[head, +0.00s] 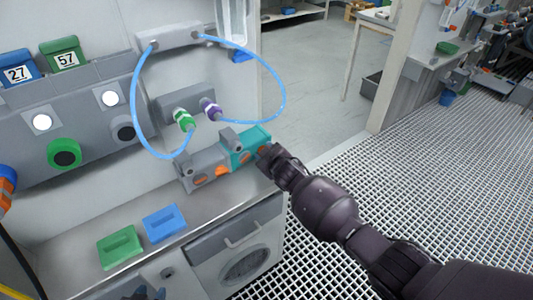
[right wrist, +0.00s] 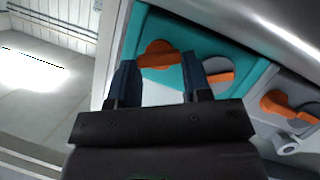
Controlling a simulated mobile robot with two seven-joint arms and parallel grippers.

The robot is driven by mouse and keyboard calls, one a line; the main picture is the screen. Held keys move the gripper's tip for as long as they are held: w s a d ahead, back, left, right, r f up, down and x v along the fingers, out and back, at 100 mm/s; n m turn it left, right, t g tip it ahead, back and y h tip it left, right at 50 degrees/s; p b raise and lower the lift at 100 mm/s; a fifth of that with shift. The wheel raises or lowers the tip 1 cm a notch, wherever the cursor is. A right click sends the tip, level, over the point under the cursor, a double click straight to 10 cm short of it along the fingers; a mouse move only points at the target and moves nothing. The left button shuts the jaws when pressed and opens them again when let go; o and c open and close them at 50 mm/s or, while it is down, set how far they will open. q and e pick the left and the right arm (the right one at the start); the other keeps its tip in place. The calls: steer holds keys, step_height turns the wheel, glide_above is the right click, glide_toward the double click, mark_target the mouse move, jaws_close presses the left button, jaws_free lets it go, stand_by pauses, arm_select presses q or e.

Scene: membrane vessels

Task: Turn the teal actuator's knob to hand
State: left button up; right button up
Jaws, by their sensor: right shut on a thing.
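The teal actuator (head: 250,138) sits at the right end of the bench-top row in the head view. In the right wrist view its teal face (right wrist: 190,38) fills the upper middle. An orange knob (right wrist: 157,50) on it lies between the fingertips of my right gripper (right wrist: 160,66), which is shut on it. A second orange part (right wrist: 220,78) on a grey disc shows just right of the fingers. In the head view my right arm largely hides this front.
A grey unit (head: 205,165) with orange knobs stands directly left of the teal one. Blue hoses (head: 283,100) loop above, with green (head: 184,119) and purple (head: 210,108) connectors. Green (head: 121,247) and blue (head: 165,222) trays lie on the bench. The grated floor at right is open.

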steer(key=shift+f+n, duration=0.1)
steer(key=shift+n, duration=0.2)
stand_by(0.4)
steer(key=o, duration=0.9)
